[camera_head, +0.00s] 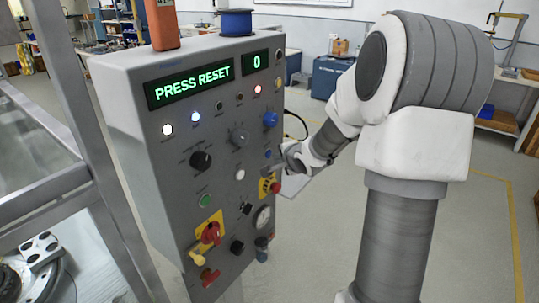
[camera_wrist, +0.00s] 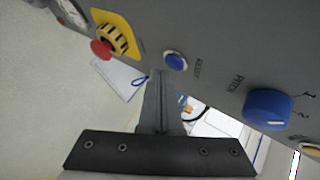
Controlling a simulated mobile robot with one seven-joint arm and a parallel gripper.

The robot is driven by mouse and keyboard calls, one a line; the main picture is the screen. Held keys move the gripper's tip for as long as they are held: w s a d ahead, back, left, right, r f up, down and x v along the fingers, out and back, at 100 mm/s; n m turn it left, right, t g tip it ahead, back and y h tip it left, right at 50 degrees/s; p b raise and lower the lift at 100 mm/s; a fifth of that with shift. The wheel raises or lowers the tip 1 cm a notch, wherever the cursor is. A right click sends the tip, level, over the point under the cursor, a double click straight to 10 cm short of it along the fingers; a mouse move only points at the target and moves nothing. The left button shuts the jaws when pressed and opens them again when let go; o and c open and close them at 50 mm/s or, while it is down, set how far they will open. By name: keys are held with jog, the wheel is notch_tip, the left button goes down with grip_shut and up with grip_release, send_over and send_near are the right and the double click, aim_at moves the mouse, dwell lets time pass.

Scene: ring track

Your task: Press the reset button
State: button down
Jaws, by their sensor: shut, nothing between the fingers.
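The grey control panel (camera_head: 215,125) shows "PRESS RESET" on its green display and "0" on a smaller one. The round blue reset button (camera_wrist: 175,61) has a label reading "RESET" beside it in the wrist view. In the head view my gripper (camera_head: 279,170) is at the panel's right side.
A red emergency stop on a yellow base (camera_wrist: 115,40) is left of the button. A blue "PITCH" knob (camera_wrist: 268,106) is to its right. More knobs and lamps cover the panel. A metal frame (camera_head: 95,150) stands at the left. The floor behind my arm is open.

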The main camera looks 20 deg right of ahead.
jog(key=shift+w+a, duration=0.1)
jog(key=shift+w, duration=0.15)
jog(key=shift+w+a, duration=0.25)
jog(key=shift+w, duration=0.1)
dwell(0.7)
dwell(0.4)
jog(key=shift+s+d+p, duration=0.45)
jog(key=shift+s+p, duration=0.3)
jog(key=shift+p, duration=0.05)
